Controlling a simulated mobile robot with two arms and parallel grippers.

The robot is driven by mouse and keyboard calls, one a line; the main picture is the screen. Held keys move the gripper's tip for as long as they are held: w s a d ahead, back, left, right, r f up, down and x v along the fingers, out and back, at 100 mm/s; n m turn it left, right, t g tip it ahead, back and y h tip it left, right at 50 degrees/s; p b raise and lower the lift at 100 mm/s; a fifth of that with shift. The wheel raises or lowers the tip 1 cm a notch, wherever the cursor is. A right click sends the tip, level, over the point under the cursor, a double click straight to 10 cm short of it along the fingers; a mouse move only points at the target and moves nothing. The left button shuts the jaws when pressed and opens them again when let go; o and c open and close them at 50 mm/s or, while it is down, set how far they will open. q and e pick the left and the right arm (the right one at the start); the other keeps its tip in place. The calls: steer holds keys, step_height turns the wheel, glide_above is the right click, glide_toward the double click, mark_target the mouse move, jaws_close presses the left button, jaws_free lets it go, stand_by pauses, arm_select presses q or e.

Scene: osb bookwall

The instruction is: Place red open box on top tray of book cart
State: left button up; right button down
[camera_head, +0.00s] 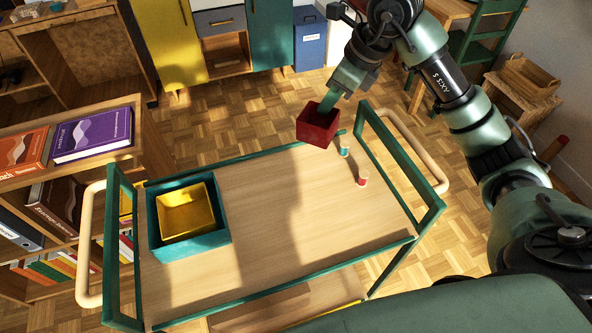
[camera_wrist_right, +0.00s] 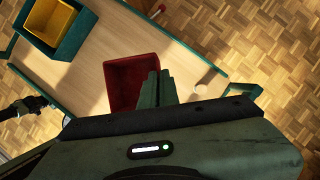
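The small red open box (camera_head: 318,125) is in my right gripper (camera_head: 328,103), at the far right corner of the book cart in the head view. In the right wrist view the red box (camera_wrist_right: 128,82) shows its open inside, and my right fingers (camera_wrist_right: 156,88) are closed at its right wall. The cart's top tray (camera_head: 265,225) is light wood with green edges. The box looks held above the tray's edge; its exact height is hard to tell. My left gripper does not show in the head view.
A teal box (camera_head: 221,241) with a yellow box (camera_head: 187,211) inside stands at the tray's left. A green peg (camera_head: 344,150) and a red peg (camera_head: 362,180) stand near the right end. The tray's middle is clear. Green end frames and wooden handles (camera_head: 415,150) rise at both ends.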

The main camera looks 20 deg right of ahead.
step_height(320, 180, down, 17)
steer(key=shift+f+p, duration=0.1)
steer(key=shift+p, duration=0.55)
steer(key=c, duration=2)
jaws_free()
steer(key=shift+c, duration=0.2)
steer(key=o, duration=0.4)
steer(key=shift+c, duration=0.2)
